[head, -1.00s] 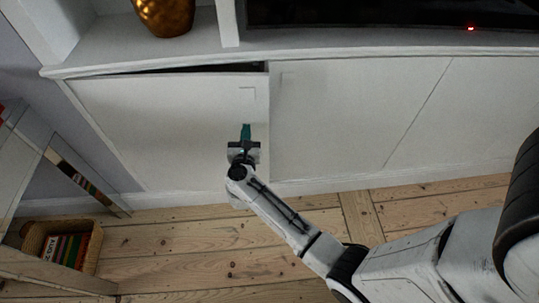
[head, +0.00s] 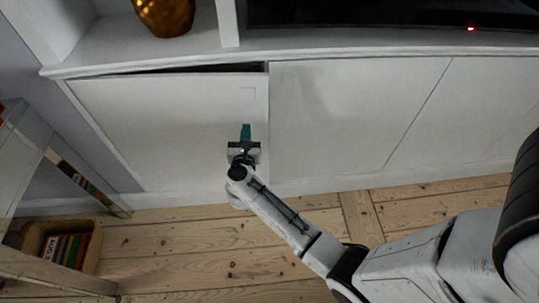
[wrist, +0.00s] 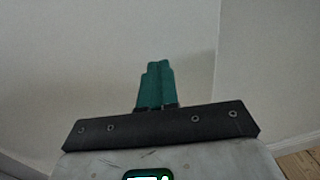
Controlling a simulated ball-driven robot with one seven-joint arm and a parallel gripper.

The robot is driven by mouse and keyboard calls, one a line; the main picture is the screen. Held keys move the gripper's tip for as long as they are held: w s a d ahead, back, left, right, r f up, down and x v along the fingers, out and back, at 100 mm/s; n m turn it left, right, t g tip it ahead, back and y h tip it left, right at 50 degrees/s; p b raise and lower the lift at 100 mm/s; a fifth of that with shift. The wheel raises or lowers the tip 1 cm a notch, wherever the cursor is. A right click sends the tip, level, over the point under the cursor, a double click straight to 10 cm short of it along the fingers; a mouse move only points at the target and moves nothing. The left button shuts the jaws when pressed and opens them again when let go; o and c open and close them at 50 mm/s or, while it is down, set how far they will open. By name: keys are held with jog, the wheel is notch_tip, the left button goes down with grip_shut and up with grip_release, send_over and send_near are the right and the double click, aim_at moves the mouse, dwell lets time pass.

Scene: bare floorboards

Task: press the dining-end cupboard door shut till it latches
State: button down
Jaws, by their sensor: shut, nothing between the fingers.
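The dining-end cupboard door (head: 165,120) is the white left-hand door of the low unit. A dark gap shows along its top edge under the shelf, so it stands slightly ajar. My gripper (head: 246,128) is in front of the door's right part, below the small square mark near its upper right corner. Its teal fingers are together and empty, pointing at the door. In the wrist view the shut fingertips (wrist: 158,66) lie against the pale door face (wrist: 80,60), left of the door's vertical edge. I cannot tell whether they touch it.
A closed white panel (head: 345,110) adjoins the door on the right. A gold vase (head: 165,14) stands on the shelf above. A basket of books (head: 65,245) and a glass-sided shelf stand at the left. The floorboards (head: 190,245) before the door are clear.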

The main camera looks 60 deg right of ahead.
jog(key=shift+b+x, duration=1.15)
jog(key=shift+x, duration=2.3)
jog(key=shift+s+d, duration=0.1)
jog(key=p, duration=0.3)
send_near(248, 117)
jog(key=f, duration=0.2)
jog(key=shift+a+f, duration=0.3)
dwell(1.3)
